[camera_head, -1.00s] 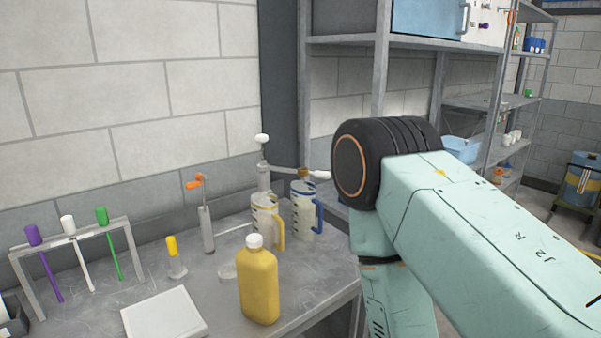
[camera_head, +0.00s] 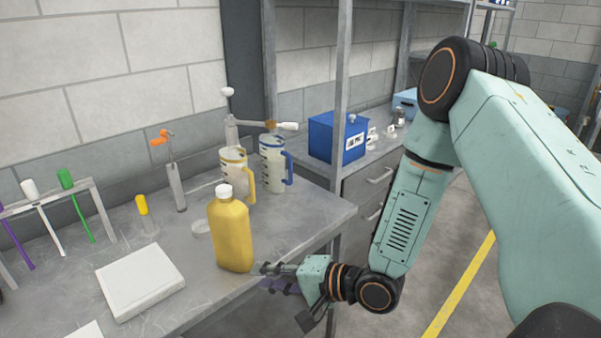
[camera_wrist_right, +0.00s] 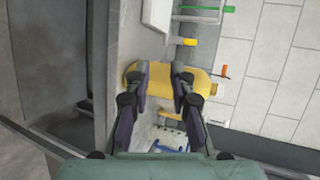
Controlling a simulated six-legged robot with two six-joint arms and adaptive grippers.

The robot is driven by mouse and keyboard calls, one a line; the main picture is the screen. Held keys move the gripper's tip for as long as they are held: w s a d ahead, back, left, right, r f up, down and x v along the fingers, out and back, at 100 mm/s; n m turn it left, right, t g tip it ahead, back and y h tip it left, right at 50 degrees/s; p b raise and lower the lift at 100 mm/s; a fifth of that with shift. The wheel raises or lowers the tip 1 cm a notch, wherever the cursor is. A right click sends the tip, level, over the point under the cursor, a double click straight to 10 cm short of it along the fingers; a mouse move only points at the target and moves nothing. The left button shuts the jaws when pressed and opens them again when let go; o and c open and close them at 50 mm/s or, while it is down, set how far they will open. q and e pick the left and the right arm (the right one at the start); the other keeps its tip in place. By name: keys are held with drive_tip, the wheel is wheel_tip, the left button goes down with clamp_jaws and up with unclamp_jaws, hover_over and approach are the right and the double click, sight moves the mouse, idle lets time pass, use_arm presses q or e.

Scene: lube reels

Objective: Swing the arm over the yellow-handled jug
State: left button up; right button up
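The yellow-handled jug (camera_head: 234,174) stands upright on the bench beside a pump post (camera_head: 231,132). The post's swing arm (camera_head: 262,126) reaches right, with its white end (camera_head: 289,126) above the blue-handled jug (camera_head: 273,165), not the yellow-handled one. My right gripper (camera_head: 263,275) is at the bench's front edge, low beside the yellow bottle (camera_head: 231,235). In the right wrist view my right gripper (camera_wrist_right: 163,75) has its fingers spread and empty, with the bottle (camera_wrist_right: 161,75) lying across the view beyond them. My left gripper is not in view.
The yellow bottle stands in front of the jugs. A white plate (camera_head: 141,281), a yellow-capped stand (camera_head: 144,214) and an orange-handled tool (camera_head: 176,185) are further left, beside a rack (camera_head: 99,210). A blue box (camera_head: 337,137) sits on the right bench. Open floor lies right.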

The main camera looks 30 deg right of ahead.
drive_tip(key=r+y, duration=0.1)
drive_tip(key=r, duration=0.1)
drive_tip(key=w+d+r+m+t+y, duration=0.1)
drive_tip(key=r+y, duration=0.1)
drive_tip(key=r, duration=0.1)
drive_tip(key=w+r+t+y, duration=0.1)
drive_tip(key=r, duration=0.2)
drive_tip(key=shift+d+r+m+y, duration=0.25)
drive_tip(key=shift+m+y, duration=0.05)
clamp_jaws()
drive_tip(key=shift+r, duration=0.1)
drive_tip(key=shift+w+d+r, duration=0.1)
drive_tip(key=shift+d+r, duration=0.05)
drive_tip(key=shift+d, duration=0.05)
